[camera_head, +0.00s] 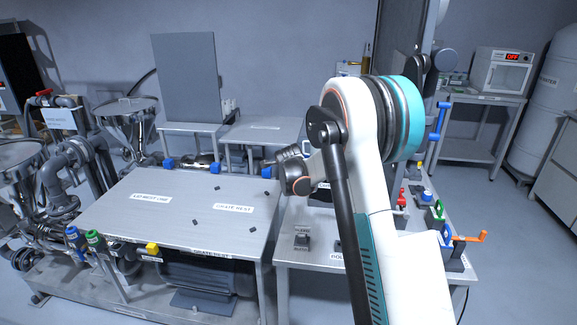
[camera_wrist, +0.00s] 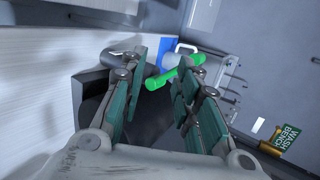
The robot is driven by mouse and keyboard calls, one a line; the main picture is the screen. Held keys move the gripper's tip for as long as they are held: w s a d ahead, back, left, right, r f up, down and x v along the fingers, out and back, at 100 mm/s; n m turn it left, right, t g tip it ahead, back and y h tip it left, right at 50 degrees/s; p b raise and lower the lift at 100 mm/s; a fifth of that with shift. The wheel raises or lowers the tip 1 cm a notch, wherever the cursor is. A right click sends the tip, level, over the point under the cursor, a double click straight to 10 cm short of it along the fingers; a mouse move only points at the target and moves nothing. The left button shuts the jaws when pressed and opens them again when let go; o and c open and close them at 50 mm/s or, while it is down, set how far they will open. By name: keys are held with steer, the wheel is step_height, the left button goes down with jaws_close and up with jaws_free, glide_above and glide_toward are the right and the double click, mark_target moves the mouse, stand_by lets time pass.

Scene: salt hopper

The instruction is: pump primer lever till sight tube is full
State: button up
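My gripper (camera_wrist: 163,75) shows in the wrist view with its two teal-padded fingers spread apart. A green bar-shaped handle (camera_wrist: 158,81) lies beyond or between the fingertips; I cannot tell whether either finger touches it. Whether this is the primer lever I cannot tell. A blue part (camera_wrist: 166,52) is close behind it. In the head view my own arm covers the middle, and my gripper cannot be made out. A green fitting (camera_head: 437,212) and an orange-handled crank (camera_head: 470,238) stand on the right bench. I cannot make out a sight tube.
A grey table (camera_head: 150,205) with labels and small dark pieces stands at left. Metal hoppers (camera_head: 127,108) and pipes are beyond its left edge. A blue handle (camera_head: 441,117) rises at right. A "WASH BENCH" sign (camera_wrist: 285,139) shows in the wrist view. Floor is clear at far right.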

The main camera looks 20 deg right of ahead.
steer(key=shift+v, duration=0.85)
steer(key=shift+d, duration=0.2)
steer(key=s+a+r+n+y, duration=0.1)
steer(key=s+a+r+n, duration=0.3)
steer(key=s, duration=0.3)
steer(key=s+a+r+n+g, duration=0.1)
steer(key=s+a+r+n, duration=0.3)
steer(key=s, duration=0.3)
steer(key=s+a+r+n+y, duration=0.1)
steer(key=s+a+r+n, duration=0.3)
steer(key=s, duration=0.3)
steer(key=s+a+f+n+y, duration=0.1)
steer(key=s+a+n, duration=0.2)
steer(key=s, duration=0.6)
steer(key=s+a+f+n+g+y, duration=0.1)
steer(key=s+a+n, duration=0.2)
steer(key=s, duration=0.6)
steer(key=s+a+f+n+g, duration=0.1)
steer(key=s+a+f+n, duration=0.1)
steer(key=s+n, duration=0.4)
steer(key=s+a, duration=0.1)
steer(key=s, duration=0.2)
steer(key=shift+s+a+y, duration=0.2)
steer(key=shift+s+y, duration=0.2)
